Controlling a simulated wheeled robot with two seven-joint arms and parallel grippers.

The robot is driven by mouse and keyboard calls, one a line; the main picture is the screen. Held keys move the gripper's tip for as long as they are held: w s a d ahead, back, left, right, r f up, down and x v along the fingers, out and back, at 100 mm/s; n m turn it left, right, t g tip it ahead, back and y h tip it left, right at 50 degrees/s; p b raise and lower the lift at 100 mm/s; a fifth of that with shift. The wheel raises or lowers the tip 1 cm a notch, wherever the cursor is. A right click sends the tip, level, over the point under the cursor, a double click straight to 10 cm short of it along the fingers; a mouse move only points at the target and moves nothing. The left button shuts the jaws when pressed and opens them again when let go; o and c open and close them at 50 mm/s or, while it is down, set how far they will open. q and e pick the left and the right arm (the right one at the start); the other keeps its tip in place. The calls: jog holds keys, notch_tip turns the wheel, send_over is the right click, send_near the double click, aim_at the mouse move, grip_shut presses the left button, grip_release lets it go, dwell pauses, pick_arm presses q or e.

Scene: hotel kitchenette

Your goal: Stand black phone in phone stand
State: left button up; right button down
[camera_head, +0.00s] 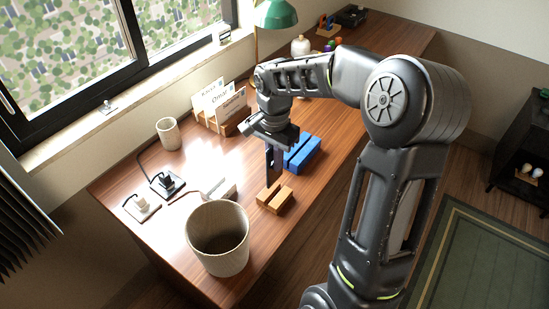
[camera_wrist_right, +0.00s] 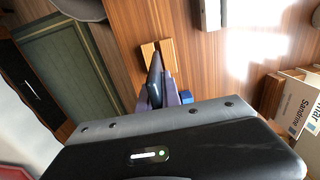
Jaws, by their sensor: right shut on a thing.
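The black phone (camera_head: 270,163) is upright, a thin dark slab hanging below my right gripper (camera_head: 274,138). The gripper is shut on its upper part. A light wooden phone stand (camera_head: 275,199), a small block with a slot, is on the desk directly beneath the phone. The phone's lower end is at or just above the slot; I cannot tell whether it is inside. In the right wrist view the phone (camera_wrist_right: 156,68) is seen nearly end-on between the fingers, overlapping the wooden stand (camera_wrist_right: 167,52). My left gripper is not in view.
A blue slotted block (camera_head: 303,154) is just behind the wooden stand. A wastebasket-like bin (camera_head: 218,240) is in front left. A letter holder (camera_head: 226,123), a cup (camera_head: 168,133), plugs with cables (camera_head: 168,185) and a green lamp (camera_head: 275,14) are also around.

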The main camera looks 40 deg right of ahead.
aim_at(275, 181)
jog(key=shift+f+b, duration=2.5)
jog(key=shift+f, duration=1.1)
jog(key=c, duration=1.5)
grip_release()
notch_tip(275, 181, up, 8)
jog(key=shift+f, duration=0.1)
